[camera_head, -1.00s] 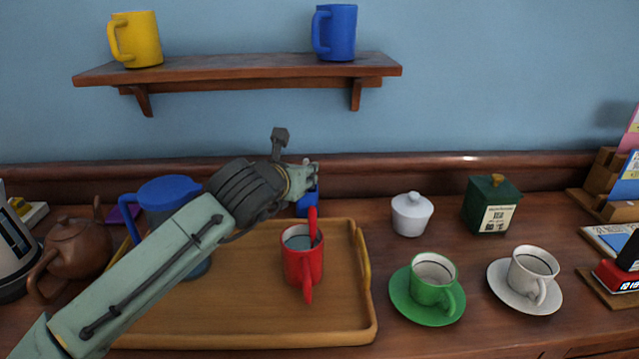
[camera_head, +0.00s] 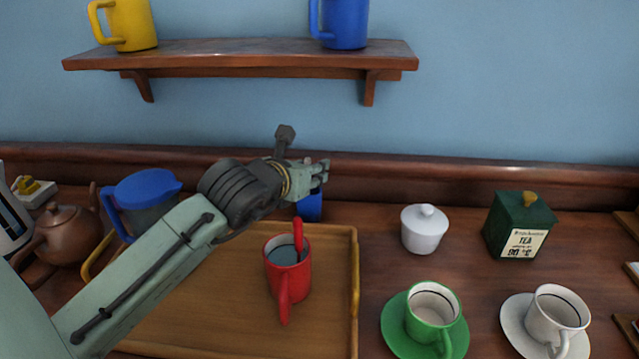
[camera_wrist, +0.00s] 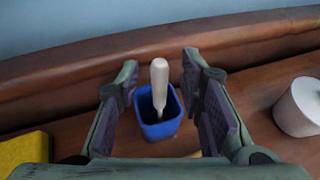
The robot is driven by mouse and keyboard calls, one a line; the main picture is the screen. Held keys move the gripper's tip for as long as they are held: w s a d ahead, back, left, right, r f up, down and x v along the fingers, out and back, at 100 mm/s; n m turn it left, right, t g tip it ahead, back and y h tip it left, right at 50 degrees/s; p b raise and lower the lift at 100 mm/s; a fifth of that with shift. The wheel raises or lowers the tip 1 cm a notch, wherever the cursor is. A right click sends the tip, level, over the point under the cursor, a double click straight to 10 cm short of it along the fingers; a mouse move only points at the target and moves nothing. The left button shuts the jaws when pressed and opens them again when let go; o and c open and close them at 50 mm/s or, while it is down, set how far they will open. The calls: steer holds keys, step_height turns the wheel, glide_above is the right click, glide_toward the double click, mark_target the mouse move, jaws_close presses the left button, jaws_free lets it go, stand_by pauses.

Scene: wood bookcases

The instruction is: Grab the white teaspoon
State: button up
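The white teaspoon (camera_wrist: 159,84) stands upright in a small blue square holder (camera_wrist: 160,129) in the wrist view, its handle pointing up. My gripper (camera_wrist: 158,85) is open, with one finger on each side of the spoon handle and a clear gap on both sides. In the head view my gripper (camera_head: 318,172) is at the back of the table, above the blue holder (camera_head: 310,205). The spoon cannot be made out there; my gripper hides it.
A wooden tray (camera_head: 210,310) holds a red mug (camera_head: 288,265) with a red spoon (camera_head: 298,238). A white sugar bowl (camera_head: 424,230), green tea box (camera_head: 519,225), green cup (camera_head: 432,315) and white cup (camera_head: 556,315) stand right. A shelf (camera_head: 240,57) hangs above.

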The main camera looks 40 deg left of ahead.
steer(key=shift+s, duration=0.1)
steer(key=shift+c, duration=0.5)
jaws_close()
steer(key=shift+r, duration=0.1)
